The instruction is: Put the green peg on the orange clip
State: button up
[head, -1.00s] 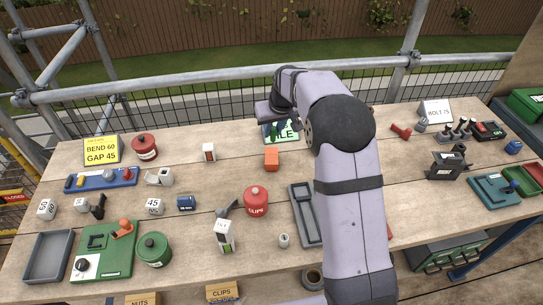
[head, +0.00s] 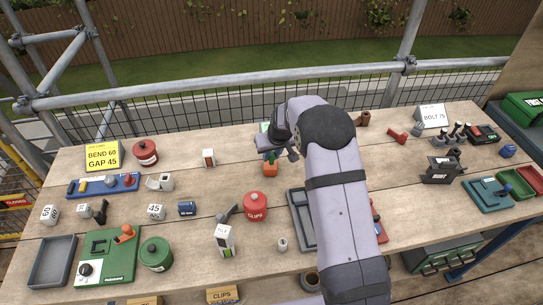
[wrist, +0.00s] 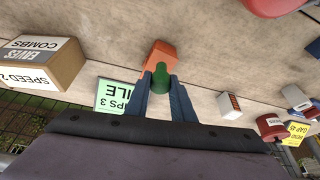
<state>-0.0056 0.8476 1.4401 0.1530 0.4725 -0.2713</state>
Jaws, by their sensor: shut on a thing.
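The orange clip (head: 270,170) stands on the wooden bench, left of my arm, in the head view. It also shows as an orange block just beyond my fingertips in the wrist view (wrist: 160,54). My gripper (wrist: 160,82) is shut on the green peg (wrist: 160,79), with one dark blue finger on each side. In the head view the green peg (head: 271,156) appears directly above the clip's top. I cannot tell whether the peg touches the clip or is just over it.
A green sign (wrist: 112,96) stands behind the clip. A red CLIPS pot (head: 255,206) is nearer the front, and a grey tray (head: 301,218) lies beside my arm. A small red and white block (head: 208,158) is to the left. Bench around the clip is clear.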

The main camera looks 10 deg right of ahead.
jog(key=shift+f, duration=0.75)
jog(key=shift+f, duration=0.1)
jog(key=shift+f, duration=0.15)
jog(key=o, duration=1)
jog(key=shift+s+r, duration=0.1)
jog(key=shift+r, duration=0.65)
jog(key=b+v, duration=0.3)
jog(key=v, duration=0.8)
jog(key=shift+s+d, duration=0.1)
jog(key=shift+s, duration=0.1)
